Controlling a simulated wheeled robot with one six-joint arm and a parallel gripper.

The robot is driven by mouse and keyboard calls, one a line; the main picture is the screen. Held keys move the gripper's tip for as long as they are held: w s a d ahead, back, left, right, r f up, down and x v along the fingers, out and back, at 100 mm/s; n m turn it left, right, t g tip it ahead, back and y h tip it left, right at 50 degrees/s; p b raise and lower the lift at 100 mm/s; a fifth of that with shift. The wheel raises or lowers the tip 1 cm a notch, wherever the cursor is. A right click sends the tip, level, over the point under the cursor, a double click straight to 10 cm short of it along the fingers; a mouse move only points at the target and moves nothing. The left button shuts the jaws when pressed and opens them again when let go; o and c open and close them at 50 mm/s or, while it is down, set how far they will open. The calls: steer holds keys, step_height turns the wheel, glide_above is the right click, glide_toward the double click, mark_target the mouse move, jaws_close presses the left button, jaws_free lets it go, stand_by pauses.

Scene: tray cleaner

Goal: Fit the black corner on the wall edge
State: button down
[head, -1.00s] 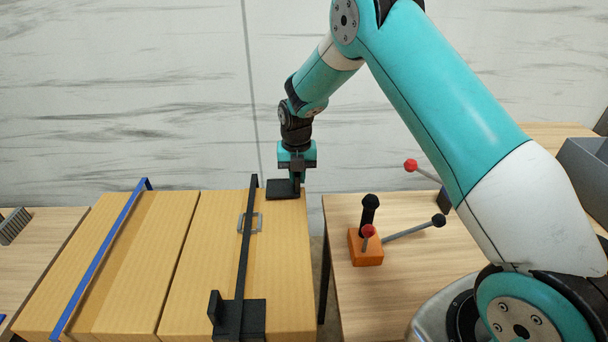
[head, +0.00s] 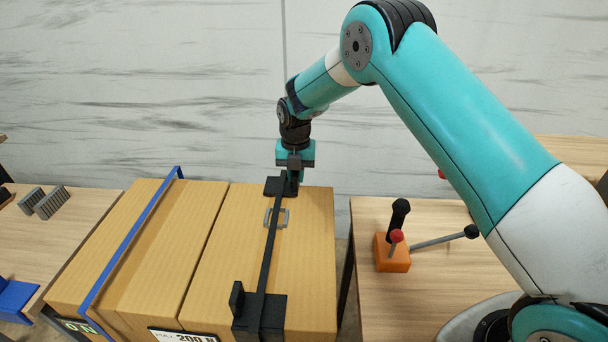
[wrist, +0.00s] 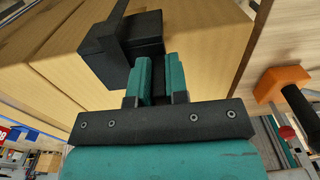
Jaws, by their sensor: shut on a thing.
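The black corner (head: 272,187) is at the far, wall-side edge of the right tan box (head: 312,250), by the far end of the black strap (head: 268,245). My gripper (head: 291,182) is shut on it from the right side. In the wrist view, the teal fingers (wrist: 158,80) hold the black corner (wrist: 105,55), and the strap (wrist: 121,12) runs up from it. The strap and corner overlap in both views. I cannot tell whether the corner is seated fully on the edge, since its underside is hidden.
A second black corner (head: 248,316) sits under the strap at the near edge. A blue strap (head: 130,240) crosses the left box. A metal buckle (head: 284,218) lies by the black strap. An orange lever base (head: 392,254) stands on the right table, beyond a gap.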

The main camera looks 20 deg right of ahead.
steer(key=shift+f, duration=0.35)
steer(key=c, duration=1.1)
jaws_free()
steer(key=shift+o, duration=0.2)
step_height(320, 180, up, 17)
steer(key=b, duration=0.2)
steer(key=shift+r, duration=0.2)
